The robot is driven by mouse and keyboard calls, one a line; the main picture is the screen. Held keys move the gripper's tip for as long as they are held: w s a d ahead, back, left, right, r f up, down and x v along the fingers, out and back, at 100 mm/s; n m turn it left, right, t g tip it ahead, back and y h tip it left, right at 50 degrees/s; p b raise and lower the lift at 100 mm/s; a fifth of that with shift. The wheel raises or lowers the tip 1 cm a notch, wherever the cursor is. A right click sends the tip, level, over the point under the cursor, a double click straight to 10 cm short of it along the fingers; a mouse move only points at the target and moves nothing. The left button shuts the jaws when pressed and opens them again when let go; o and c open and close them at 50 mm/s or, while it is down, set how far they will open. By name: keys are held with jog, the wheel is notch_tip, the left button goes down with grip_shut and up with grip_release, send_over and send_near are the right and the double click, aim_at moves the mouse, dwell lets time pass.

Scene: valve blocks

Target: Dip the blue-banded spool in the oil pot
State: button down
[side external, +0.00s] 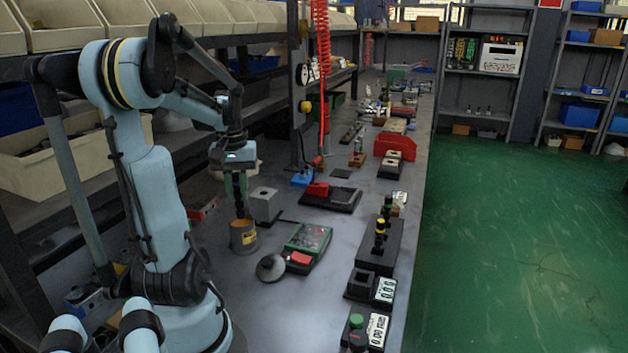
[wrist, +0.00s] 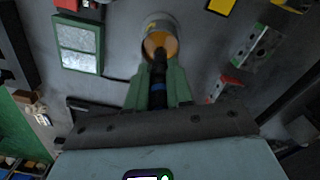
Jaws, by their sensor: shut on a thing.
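The oil pot (side external: 243,239) is a grey can with a yellow label, standing upright on the bench in front of my arm. In the wrist view the pot (wrist: 153,22) shows orange oil inside. My gripper (side external: 236,188) is above the pot, pointing down. In the wrist view its green fingers (wrist: 158,92) are shut on the dark spool (wrist: 158,72), whose blue band (wrist: 158,87) shows between them. The spool (side external: 239,208) hangs roughly upright, its lower end at the pot's mouth. I cannot tell whether the tip touches the oil.
A grey block (side external: 264,205) stands close behind the pot. A green device (side external: 307,240) and a round grey disc (side external: 270,267) lie to its right. A dark rack (side external: 378,257) holds upright spools, one yellow-banded. Bare bench lies between the device and the rack.

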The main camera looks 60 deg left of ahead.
aim_at(236, 174)
jog(key=shift+f, duration=3.5)
jog(key=shift+r, duration=0.15)
jog(key=shift+r, duration=3.65)
jog(key=shift+r, duration=1.5)
